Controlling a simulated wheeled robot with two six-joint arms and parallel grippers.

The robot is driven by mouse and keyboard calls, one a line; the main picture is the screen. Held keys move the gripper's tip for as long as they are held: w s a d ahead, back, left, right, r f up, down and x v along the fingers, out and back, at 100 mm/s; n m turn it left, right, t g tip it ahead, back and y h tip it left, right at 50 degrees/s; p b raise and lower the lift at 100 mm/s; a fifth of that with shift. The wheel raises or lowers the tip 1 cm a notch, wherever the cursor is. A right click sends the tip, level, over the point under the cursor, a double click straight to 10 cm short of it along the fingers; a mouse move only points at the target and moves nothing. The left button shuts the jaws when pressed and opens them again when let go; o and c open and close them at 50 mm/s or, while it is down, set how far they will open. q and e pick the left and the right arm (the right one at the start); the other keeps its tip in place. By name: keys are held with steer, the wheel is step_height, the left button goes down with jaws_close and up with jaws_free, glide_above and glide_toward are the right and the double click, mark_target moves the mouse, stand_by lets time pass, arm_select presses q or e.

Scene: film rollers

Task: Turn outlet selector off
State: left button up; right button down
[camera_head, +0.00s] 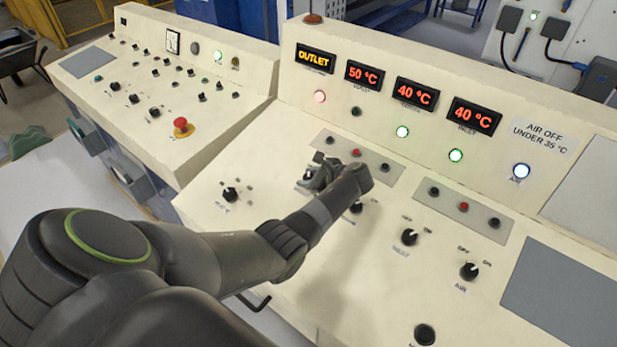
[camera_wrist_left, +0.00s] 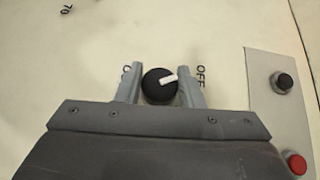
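My left gripper (camera_head: 318,174) is over the sloped panel, just below the left button strip. In the left wrist view its two fingers (camera_wrist_left: 160,84) stand on either side of a round black knob (camera_wrist_left: 155,92). They are very close to its sides; whether they touch it is unclear. The knob's white pointer aims right and slightly up, toward the "OFF" label (camera_wrist_left: 201,76). The label at its left is partly covered by a finger. The knob's name label is not readable, and the gripper largely hides it in the head view. My right gripper is out of view.
More knobs stand close by: one at left (camera_head: 230,194), one partly behind my arm (camera_head: 356,208), an inlet knob (camera_head: 409,237) and an air knob (camera_head: 469,271). A button strip (camera_wrist_left: 262,75) lies right of the fingers.

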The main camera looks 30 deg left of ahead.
arm_select(q)
steer(key=o, duration=0.4)
steer(key=b+v, duration=0.2)
steer(key=v, duration=1.5)
steer(key=shift+d, duration=0.3)
